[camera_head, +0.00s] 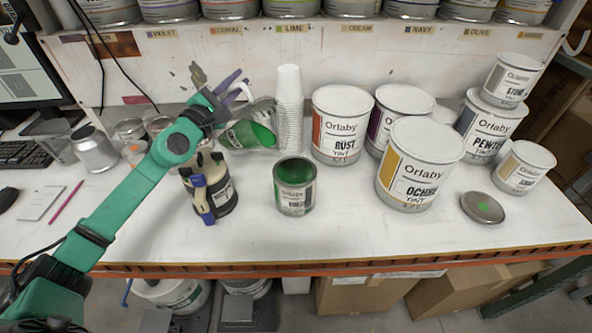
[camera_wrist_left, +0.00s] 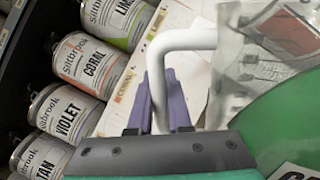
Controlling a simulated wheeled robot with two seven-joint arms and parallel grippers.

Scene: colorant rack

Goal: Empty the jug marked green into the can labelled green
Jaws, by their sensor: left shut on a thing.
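The clear jug (camera_head: 250,128) with green paint inside is held up above the table, tilted to the right. My left gripper (camera_head: 234,86) is shut on its white handle. The left wrist view shows the purple fingers (camera_wrist_left: 164,103) closed around the handle (camera_wrist_left: 185,40), with the jug's clear wall (camera_wrist_left: 262,60) and green paint at right. The open can (camera_head: 295,198) with a green label stands upright on the table, below and to the right of the jug. Its inside looks green. I see no stream between jug and can. My right gripper is not in view.
White cups (camera_head: 289,90) are stacked just behind the jug. A black-labelled container (camera_head: 222,196) with a blue clamp stands left of the can. The rust tin (camera_head: 340,125) and ochre tin (camera_head: 418,165) stand right. A round lid (camera_head: 483,207) with a green dot lies at right.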

